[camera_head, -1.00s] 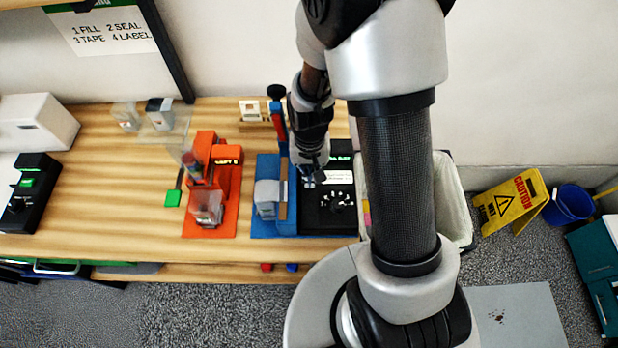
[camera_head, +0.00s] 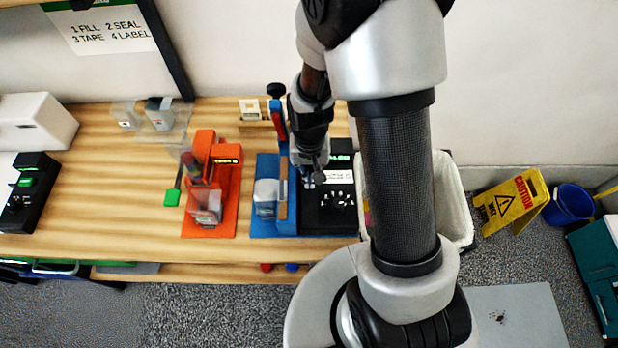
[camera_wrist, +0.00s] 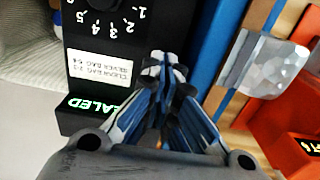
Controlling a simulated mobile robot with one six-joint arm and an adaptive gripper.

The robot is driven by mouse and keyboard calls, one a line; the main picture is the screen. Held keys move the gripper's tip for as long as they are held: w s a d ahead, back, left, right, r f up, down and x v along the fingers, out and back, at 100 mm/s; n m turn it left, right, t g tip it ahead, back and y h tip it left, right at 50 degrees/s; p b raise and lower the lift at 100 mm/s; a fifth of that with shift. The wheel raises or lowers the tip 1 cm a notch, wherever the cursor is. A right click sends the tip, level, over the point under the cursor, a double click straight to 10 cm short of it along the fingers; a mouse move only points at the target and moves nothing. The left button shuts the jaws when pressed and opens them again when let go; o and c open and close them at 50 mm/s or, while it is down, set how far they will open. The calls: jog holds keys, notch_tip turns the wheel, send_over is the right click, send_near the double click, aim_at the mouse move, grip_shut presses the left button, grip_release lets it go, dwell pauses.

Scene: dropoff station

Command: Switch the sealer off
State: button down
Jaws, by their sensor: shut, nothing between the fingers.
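The sealer has a blue body (camera_head: 283,222) with a black control panel (camera_head: 325,222) on its right. The panel bears a numbered dial (camera_head: 341,199), a white label and a green-lit display, partly hidden by my arm. In the wrist view the panel (camera_wrist: 84,30) shows dial numbers, the label (camera_wrist: 103,71) and a display (camera_wrist: 105,103) whose visible letters read "ALED". My gripper (camera_head: 309,183) is shut and empty, over the panel's left part, beside the dial. In the wrist view its fingertips (camera_wrist: 166,66) are together near the panel's edge; I cannot tell whether they touch it.
A silver bag (camera_head: 267,192) is at the sealer's left side. An orange tape device (camera_head: 226,190) stands farther left on the wooden table (camera_head: 110,200). A pale bin (camera_head: 453,205) stands right of the panel, partly behind my arm. A yellow caution sign (camera_head: 511,205) is on the floor.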

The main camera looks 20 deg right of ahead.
jog(key=shift+f+b, duration=0.65)
jog(key=shift+f, duration=0.15)
jog(key=shift+r, duration=0.1)
jog(key=shift+r+p, duration=2.75)
jog(key=shift+r, duration=0.75)
